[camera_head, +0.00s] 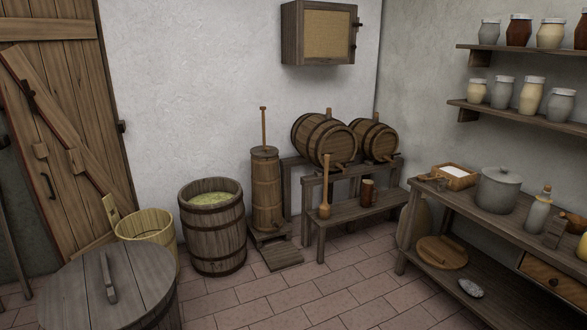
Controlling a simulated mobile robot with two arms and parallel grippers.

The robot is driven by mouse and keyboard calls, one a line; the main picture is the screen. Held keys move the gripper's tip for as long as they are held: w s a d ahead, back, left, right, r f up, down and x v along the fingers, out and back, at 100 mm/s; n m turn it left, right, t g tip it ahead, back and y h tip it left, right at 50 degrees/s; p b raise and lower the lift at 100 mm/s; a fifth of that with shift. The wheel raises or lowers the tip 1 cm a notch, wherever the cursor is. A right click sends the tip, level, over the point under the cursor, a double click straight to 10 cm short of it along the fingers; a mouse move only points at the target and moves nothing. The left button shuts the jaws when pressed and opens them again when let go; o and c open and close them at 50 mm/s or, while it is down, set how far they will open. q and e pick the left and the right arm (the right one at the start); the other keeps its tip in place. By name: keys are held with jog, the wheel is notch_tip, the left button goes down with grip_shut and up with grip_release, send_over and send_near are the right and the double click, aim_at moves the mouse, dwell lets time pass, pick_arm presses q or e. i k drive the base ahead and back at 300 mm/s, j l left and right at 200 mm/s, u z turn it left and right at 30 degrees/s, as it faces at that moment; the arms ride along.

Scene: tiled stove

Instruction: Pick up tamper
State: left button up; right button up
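A wooden tool with a long thin handle and a thicker lower end (325,193) stands upright at the left end of the low bench (346,211). It looks like the tamper. Nothing covers it from this side. Neither of my grippers is in view.
A wooden mug (367,190) stands on the bench, below two barrels (324,138) on a rack. A churn (267,190), an open barrel (213,230) and a pale tub (147,232) stand left. A lidded barrel (75,285) and a side table (470,210) flank free floor (320,290).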

aim_at(324, 208)
jog(key=i, duration=2.45)
